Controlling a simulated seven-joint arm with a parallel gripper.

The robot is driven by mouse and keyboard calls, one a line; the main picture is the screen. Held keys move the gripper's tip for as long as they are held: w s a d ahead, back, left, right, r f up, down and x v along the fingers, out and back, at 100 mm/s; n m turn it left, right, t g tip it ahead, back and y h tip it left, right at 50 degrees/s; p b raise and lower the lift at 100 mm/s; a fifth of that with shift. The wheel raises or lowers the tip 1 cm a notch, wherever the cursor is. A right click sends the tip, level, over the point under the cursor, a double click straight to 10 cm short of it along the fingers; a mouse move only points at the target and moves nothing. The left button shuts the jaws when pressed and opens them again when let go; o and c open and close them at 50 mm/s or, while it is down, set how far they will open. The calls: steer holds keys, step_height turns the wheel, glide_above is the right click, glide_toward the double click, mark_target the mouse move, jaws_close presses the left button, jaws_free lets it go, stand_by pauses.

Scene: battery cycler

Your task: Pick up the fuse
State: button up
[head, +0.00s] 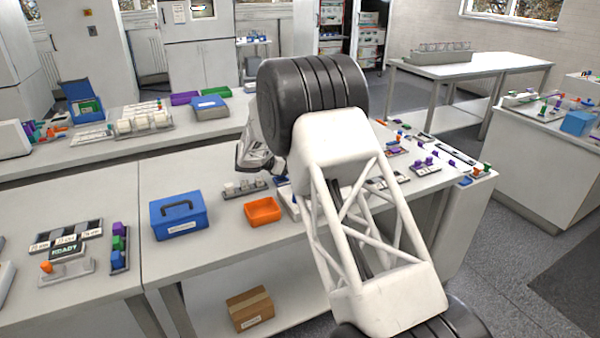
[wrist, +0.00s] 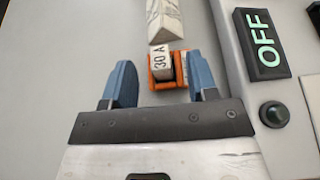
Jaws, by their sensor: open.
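The fuse (wrist: 161,62) is a small white block marked "30 A" in the wrist view. It sits in or against an orange holder (wrist: 166,83); how deeply it is seated I cannot tell. My gripper (wrist: 162,80) is open, with one blue finger to the left of the fuse and the other to its right. The right finger is close to the orange holder, and the left finger has a wider gap. Nothing is held between them. In the head view my own arm covers this spot, and I cannot make out the fuse there.
A grey panel with a black "OFF" display (wrist: 263,43) and a round dark button (wrist: 274,114) lies close to the right finger. A white marbled block (wrist: 165,20) is just beyond the fuse. An orange bin (head: 263,211) and a blue box (head: 178,216) stand on the bench.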

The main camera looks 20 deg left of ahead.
steer(key=shift+x, duration=1.8)
jaws_close()
steer(key=shift+r, duration=0.1)
step_height(320, 180, up, 10)
stand_by(0.4)
